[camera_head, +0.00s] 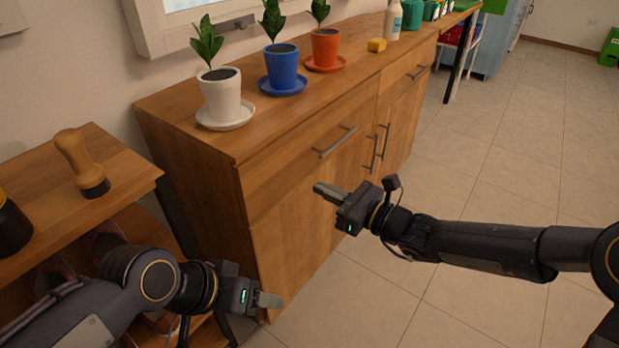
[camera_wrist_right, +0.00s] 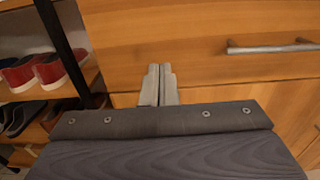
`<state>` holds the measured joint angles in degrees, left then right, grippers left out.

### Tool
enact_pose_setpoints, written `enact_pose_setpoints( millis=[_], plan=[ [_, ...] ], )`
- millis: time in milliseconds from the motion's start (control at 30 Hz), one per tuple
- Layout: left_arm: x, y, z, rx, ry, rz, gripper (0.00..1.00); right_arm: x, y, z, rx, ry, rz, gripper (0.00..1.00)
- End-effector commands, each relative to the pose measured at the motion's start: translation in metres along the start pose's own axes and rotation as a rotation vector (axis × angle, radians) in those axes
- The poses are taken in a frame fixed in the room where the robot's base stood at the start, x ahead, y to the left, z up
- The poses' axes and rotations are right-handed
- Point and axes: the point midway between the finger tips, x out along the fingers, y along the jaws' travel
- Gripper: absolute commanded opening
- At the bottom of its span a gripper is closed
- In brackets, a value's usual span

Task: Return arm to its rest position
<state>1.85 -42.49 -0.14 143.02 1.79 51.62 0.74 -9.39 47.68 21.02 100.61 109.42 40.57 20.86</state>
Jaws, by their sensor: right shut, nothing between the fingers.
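My right gripper (camera_head: 328,191) is in front of the wooden cabinet (camera_head: 290,235), below its drawer handle, with its fingers pointing left. In the right wrist view the right gripper's two fingers (camera_wrist_right: 158,84) are together with nothing between them, facing the cabinet front. My left gripper (camera_head: 268,299) is at the lower left, near the cabinet's front left corner. Its fingers point right, and I cannot tell whether they are apart. Nothing shows in its grip.
White (camera_head: 221,96), blue (camera_head: 283,70) and orange (camera_head: 325,49) plant pots stand on the cabinet top. A wooden shelf (camera_head: 115,165) with a brush (camera_head: 82,162) and shoes (camera_wrist_right: 60,68) is at left. The drawer handle (camera_head: 337,142) sticks out. Tiled floor (camera_head: 480,160) is clear at right.

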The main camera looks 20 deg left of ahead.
Motion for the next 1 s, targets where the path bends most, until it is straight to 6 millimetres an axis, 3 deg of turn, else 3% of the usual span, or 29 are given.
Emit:
enact_pose_setpoints(
  millis=[200,467,633,800,1000],
  plan=[
    [-0.009,0.004,-0.004,0.0,0.001,0.0,0.6,-0.036,-0.001,0.002,0.0,0.0,-0.003,0.0],
    [-0.009,0.004,-0.005,0.0,0.0,0.0,0.6,-0.046,0.0,0.001,-0.004,0.001,0.0,0.0],
    [-0.009,0.004,-0.005,0.0,0.0,0.0,0.6,-0.067,0.009,0.018,-0.161,0.029,0.039,0.0],
    [-0.009,0.004,-0.005,0.0,0.0,0.0,0.6,-0.131,0.042,0.044,-0.584,0.15,0.154,0.0],
    [-0.009,0.004,-0.004,0.0,0.0,0.0,0.6,-0.226,0.085,0.043,-1.086,0.392,0.315,0.0]
  ],
)
